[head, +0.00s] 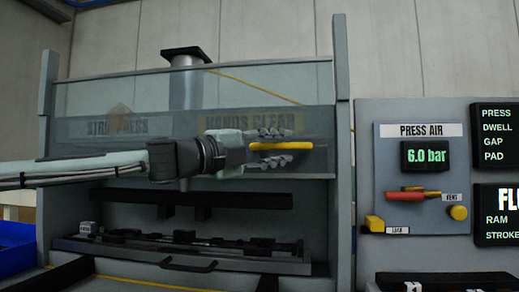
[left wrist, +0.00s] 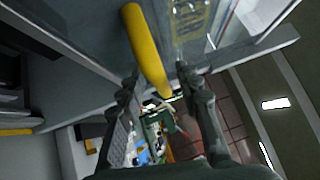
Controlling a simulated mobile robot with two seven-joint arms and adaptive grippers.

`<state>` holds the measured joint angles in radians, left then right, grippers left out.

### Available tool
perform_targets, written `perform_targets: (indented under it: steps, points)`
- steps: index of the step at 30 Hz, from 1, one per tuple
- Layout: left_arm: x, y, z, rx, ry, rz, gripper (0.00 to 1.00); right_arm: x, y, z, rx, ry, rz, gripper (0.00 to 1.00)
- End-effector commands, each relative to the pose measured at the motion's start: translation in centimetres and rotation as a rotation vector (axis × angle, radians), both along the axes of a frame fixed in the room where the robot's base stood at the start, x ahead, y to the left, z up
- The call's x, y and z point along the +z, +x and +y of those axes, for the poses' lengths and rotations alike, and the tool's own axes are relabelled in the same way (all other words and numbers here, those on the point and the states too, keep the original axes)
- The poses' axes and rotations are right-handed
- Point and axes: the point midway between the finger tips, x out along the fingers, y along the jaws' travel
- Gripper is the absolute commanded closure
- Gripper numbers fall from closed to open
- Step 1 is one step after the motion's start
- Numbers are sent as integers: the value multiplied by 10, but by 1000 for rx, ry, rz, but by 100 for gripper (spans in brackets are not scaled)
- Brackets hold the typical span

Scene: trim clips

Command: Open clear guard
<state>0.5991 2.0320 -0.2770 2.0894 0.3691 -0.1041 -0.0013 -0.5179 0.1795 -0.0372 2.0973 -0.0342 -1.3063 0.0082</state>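The clear guard (head: 115,95) is a see-through panel across the upper front of the press, between two grey posts. Its lower edge lies above the open bed area. A yellow handle bar (head: 281,146) sits on the guard's right part. My left gripper (head: 275,146) is at this handle, with one finger above it and one below. The fingers are spread, with gaps to the bar in the head view. In the left wrist view, the yellow handle (left wrist: 145,50) runs in between the fingers of my left gripper (left wrist: 160,82). My right gripper is not in view.
A press-air panel (head: 421,220) with a 6.0 bar display, a red lever (head: 404,195) and yellow knobs stands right of the press. A tray with a dark handle (head: 188,266) lies below the guard. A blue bin (head: 16,247) is at the left edge.

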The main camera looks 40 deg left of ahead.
Motion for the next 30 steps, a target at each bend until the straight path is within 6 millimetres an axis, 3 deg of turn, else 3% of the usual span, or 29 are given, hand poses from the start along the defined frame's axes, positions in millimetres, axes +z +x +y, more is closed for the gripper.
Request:
perform_targets:
  steps: [5, 21, 30]
  points:
    - [0, -18, 4, 1, 1, -5, 66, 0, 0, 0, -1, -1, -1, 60]
    - [-12, -103, 26, 3, 2, -4, 66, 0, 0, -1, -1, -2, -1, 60]
    - [-14, -113, 28, 1, -1, -2, 66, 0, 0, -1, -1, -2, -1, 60]
